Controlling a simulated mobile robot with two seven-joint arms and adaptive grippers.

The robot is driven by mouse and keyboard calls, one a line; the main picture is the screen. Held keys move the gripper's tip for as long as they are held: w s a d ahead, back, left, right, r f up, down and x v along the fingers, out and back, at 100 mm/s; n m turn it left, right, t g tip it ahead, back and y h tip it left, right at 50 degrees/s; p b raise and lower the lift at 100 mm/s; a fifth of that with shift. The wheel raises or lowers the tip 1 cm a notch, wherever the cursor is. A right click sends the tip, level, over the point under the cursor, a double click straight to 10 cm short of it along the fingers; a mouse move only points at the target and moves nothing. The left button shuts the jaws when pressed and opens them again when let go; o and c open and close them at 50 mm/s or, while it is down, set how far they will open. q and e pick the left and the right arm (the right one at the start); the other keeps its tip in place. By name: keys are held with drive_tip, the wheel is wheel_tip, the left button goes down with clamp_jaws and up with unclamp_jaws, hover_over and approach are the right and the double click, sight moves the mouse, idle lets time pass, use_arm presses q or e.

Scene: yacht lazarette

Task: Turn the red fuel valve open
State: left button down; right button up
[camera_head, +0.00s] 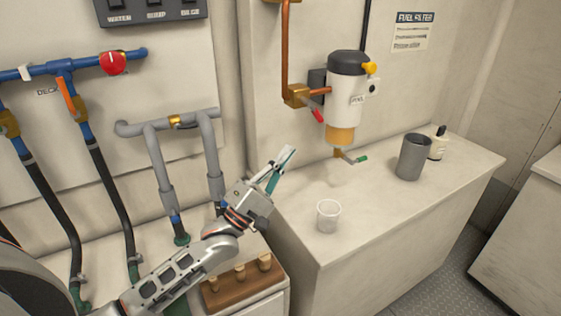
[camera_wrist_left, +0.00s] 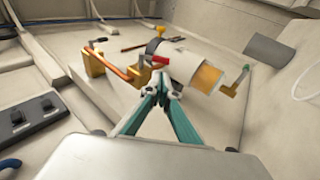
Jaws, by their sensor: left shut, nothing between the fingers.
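The red fuel valve handle (camera_head: 318,116) is a short red lever beside the fuel filter (camera_head: 346,82), near a brass fitting (camera_head: 297,95) on a copper pipe. It slants down to the right. In the left wrist view the red handle (camera_wrist_left: 160,60) shows just beyond the fingertips, in front of the white filter body (camera_wrist_left: 181,66). My left gripper (camera_head: 289,152) is shut and empty, below and left of the handle and apart from it in the head view. Its closed fingertips (camera_wrist_left: 161,83) point at the handle in the wrist view. My right gripper is not in view.
A green-tipped drain lever (camera_head: 358,158) sits under the filter. Blue pipes with a round red knob (camera_head: 113,63) and grey pipes (camera_head: 170,124) are at left.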

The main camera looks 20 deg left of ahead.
sight(312, 110)
use_arm(q)
drive_tip(key=p+x, duration=0.1)
drive_tip(key=x, duration=0.8)
drive_tip(key=shift+f, duration=0.15)
